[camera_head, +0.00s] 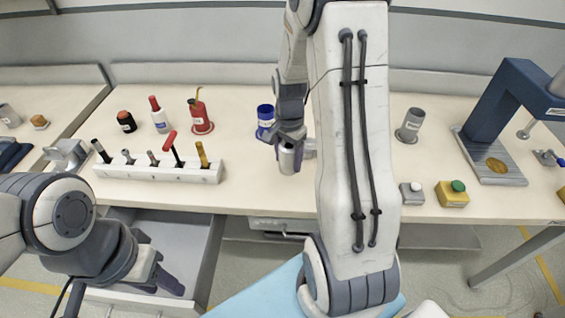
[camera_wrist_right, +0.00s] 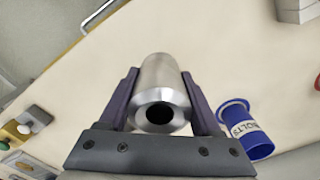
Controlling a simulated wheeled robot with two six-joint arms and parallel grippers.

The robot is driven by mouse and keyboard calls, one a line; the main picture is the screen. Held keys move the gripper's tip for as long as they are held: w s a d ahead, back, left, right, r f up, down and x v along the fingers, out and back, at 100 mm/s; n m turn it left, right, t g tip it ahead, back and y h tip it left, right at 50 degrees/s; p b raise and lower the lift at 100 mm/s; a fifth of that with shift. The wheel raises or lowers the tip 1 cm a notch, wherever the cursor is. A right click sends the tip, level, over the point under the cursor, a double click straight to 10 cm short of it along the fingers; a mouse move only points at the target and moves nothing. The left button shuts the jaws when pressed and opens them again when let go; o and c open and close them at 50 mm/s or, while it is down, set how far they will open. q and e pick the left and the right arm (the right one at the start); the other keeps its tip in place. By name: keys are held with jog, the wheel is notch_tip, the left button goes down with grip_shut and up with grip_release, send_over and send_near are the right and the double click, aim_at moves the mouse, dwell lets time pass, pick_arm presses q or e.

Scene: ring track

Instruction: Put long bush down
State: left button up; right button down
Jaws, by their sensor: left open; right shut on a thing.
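The long bush (camera_wrist_right: 162,85) is a silver metal cylinder with a dark bore in its end. My right gripper (camera_wrist_right: 162,100) is shut on it, one finger on each side, in the right wrist view. In the head view my right gripper (camera_head: 292,142) holds the bush (camera_head: 289,158) over the front middle of the workbench (camera_head: 270,190). I cannot tell whether the bush touches the bench top. My left gripper (camera_head: 170,280) is open and empty at the lower left, in front of the bench by the open drawer.
A blue bolts cup (camera_head: 265,121) stands close to my right gripper; it also shows in the right wrist view (camera_wrist_right: 245,130). A white tool rack (camera_head: 160,170) is at left. A grey cup (camera_head: 411,124), push buttons (camera_head: 452,194) and a blue press (camera_head: 507,105) are at right.

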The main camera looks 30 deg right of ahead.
jog(key=w+f, duration=0.2)
jog(key=shift+w+a, duration=0.4)
jog(key=shift+f, duration=1.9)
jog(key=shift+f, duration=0.1)
jog(key=shift+c, duration=0.4)
grip_release()
